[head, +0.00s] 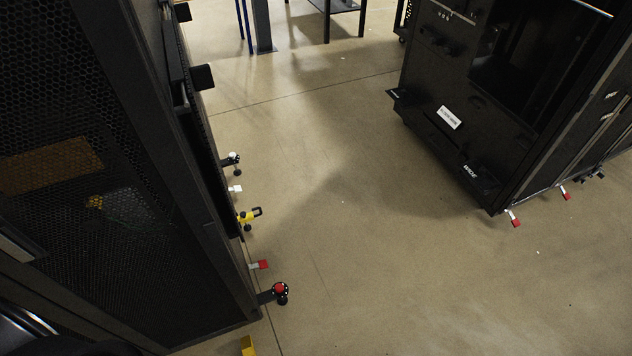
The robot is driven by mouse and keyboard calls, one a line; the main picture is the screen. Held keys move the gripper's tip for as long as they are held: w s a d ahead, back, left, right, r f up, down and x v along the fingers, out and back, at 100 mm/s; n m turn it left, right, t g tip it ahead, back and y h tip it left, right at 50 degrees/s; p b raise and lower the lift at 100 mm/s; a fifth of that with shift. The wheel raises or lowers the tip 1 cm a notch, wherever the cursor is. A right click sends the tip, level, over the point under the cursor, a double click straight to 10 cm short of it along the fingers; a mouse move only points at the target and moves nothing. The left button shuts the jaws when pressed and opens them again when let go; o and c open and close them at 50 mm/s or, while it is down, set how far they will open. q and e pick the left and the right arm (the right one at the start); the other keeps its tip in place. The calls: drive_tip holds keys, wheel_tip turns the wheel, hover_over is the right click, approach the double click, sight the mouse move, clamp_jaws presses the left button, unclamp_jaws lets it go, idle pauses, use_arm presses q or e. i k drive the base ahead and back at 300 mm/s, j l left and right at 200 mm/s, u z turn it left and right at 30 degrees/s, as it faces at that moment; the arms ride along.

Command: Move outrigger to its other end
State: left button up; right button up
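A tall black rack with a perforated mesh side (120,130) fills the left of the head view. Low along its right-hand base, a black outrigger-like foot with a red knob (281,290) sticks out at the near corner. A similar foot with a pale knob (233,160) sticks out farther back. Between them are a yellow fitting with a black loop (247,216) and a red-tipped lever (259,265). I cannot tell which part is the task's outrigger. Neither of my grippers shows.
A second black rack (445,75) stands at the right, with red-tipped levers (514,219) at its base. Open concrete floor (340,200) lies between the racks. A yellow piece (248,346) shows at the bottom edge. A dark table frame (328,15) stands at the back.

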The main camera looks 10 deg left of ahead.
sight(250, 216)
drive_tip(key=i+l, duration=0.1)
drive_tip(key=i, duration=0.6)
drive_tip(key=i+l+u, duration=0.15)
drive_tip(key=i, duration=0.5)
